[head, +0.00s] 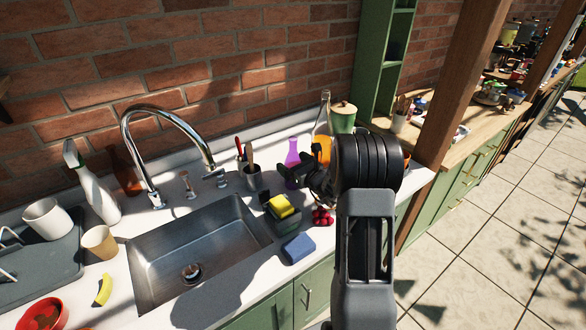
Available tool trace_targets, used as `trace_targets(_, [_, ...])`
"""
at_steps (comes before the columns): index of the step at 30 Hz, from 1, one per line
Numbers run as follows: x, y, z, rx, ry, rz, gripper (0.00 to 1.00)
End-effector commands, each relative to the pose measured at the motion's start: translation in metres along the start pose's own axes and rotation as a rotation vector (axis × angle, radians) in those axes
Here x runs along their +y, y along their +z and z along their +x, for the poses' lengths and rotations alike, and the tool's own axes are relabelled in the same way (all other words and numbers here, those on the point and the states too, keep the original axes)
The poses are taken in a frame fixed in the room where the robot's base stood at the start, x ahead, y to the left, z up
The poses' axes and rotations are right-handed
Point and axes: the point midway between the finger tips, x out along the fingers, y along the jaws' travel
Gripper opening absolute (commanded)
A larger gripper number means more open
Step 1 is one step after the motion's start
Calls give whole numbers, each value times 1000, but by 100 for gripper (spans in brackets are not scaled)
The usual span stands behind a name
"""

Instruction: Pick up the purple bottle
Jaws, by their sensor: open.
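The purple bottle (292,153) stands upright on the white counter behind the sink's right end. Its narrow neck and upper body show; its lower part is partly hidden by my gripper. My gripper (288,176) is open, in front of the bottle's lower part. I cannot tell from this view whether the fingers are around the bottle or only near it. My dark wrist and grey arm rise from the lower right and cover the counter behind them.
A cup with utensils (252,178) stands left of the bottle. A clear bottle with orange liquid (322,135) and a green canister (342,118) stand close on its right. A yellow sponge (281,206), blue sponge (298,248) and red berries (322,216) lie in front. The steel sink (200,250) is left.

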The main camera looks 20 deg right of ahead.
Motion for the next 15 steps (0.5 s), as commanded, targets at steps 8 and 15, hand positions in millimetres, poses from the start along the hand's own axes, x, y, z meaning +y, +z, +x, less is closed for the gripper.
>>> trace_targets(8, [0, 0, 0, 0, 0, 0, 83])
trace_targets(15, [0, 0, 0, 0, 0, 0, 60])
